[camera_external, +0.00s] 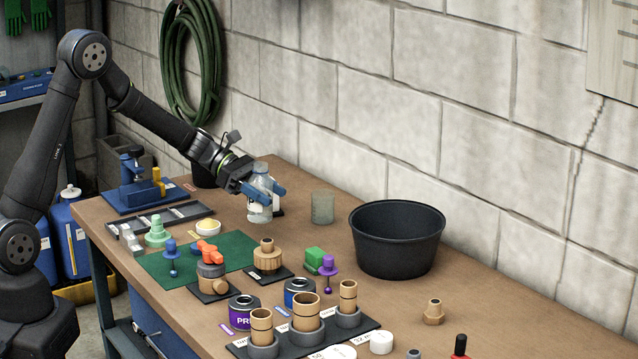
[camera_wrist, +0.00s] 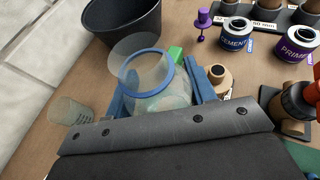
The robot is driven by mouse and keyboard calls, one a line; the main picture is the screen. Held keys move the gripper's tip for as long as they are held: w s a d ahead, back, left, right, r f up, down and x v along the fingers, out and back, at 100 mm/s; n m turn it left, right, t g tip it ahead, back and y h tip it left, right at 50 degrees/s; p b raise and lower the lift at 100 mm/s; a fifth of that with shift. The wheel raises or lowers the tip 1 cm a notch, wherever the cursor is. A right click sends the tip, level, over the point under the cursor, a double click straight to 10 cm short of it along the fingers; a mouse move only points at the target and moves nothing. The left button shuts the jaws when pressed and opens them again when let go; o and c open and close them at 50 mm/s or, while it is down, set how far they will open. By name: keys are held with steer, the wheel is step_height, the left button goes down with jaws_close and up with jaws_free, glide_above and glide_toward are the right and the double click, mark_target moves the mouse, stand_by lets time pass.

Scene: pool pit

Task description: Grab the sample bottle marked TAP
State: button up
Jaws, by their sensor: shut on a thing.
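My gripper (camera_external: 266,190) has its blue fingers closed on a clear bottle (camera_external: 260,208) near the back of the bench. The bottle is roughly upright, with a pale whitish lower part. I cannot read any marking on it, and I cannot tell whether its base touches the bench. In the wrist view the bottle (camera_wrist: 148,68) sits between the fingers of my gripper (camera_wrist: 160,95), its round top and a blue ring facing the camera. The dark gripper body hides its lower part.
A clear empty beaker (camera_external: 322,207) stands just right of the bottle, and a black tub (camera_external: 396,240) stands beyond it. A green mat (camera_external: 235,248), several pipe fittings, and purple (camera_external: 243,312) and blue (camera_external: 299,292) cans crowd the front. Bare bench shows around the beaker.

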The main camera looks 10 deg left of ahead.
mark_target(267, 188)
steer(key=shift+s+d+r, duration=0.2)
steer(key=shift+s+r, duration=0.25)
steer(key=shift+s, duration=0.25)
steer(key=shift+s+d+r, duration=0.15)
steer(key=shift+s+r, duration=0.3)
steer(key=shift+s, duration=0.3)
steer(key=shift+s+d+r, duration=0.2)
steer(key=shift+s+r, duration=0.25)
steer(key=shift+s, duration=0.25)
steer(key=shift+r, duration=0.1)
